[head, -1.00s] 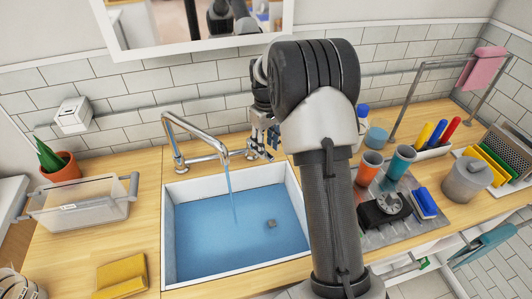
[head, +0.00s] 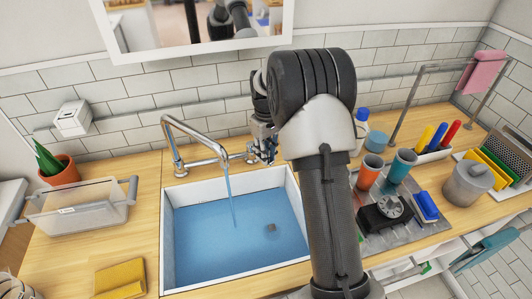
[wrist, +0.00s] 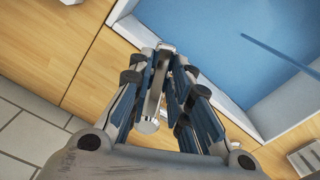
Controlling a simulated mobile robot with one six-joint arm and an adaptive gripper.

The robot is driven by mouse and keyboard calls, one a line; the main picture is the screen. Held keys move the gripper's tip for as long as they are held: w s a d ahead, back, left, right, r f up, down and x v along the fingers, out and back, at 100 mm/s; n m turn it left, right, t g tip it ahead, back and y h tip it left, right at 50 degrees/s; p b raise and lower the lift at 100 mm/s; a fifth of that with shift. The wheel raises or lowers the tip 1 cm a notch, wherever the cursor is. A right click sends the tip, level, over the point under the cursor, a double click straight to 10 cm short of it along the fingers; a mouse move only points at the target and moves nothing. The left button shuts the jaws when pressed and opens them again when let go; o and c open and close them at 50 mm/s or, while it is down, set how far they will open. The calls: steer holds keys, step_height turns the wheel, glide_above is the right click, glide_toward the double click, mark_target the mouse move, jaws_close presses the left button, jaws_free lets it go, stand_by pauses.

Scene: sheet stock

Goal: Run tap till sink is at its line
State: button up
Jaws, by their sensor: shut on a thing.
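The chrome tap (head: 199,145) stands behind the sink, and a stream of water (head: 229,197) runs from its spout. The white-walled sink (head: 169,238) holds blue water (head: 205,243), with a dark drain visible through it. I cannot make out a fill line on the walls. My gripper (head: 263,153) is at the sink's back right corner, beside the tap's base. In the wrist view my gripper (wrist: 174,72) is shut on a metal tap lever (wrist: 151,112), which lies between the fingers. My arm hides the area right of the sink.
A clear bin (head: 80,208), a plant pot (head: 62,171) and a yellow cloth (head: 120,277) lie left of the sink. Orange (head: 370,170) and teal (head: 401,165) cups and a grey canister (head: 467,182) stand to the right.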

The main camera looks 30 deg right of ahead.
jaws_close()
steer(key=shift+a+m+p, duration=0.9)
steer(key=shift+a+m, duration=0.05)
steer(key=shift+m, duration=0.45)
steer(key=shift+a+m+p, duration=0.85)
steer(key=shift+a+m, duration=0.05)
steer(key=shift+m, duration=0.5)
steer(key=o, duration=0.7)
jaws_free()
steer(key=shift+o, duration=0.4)
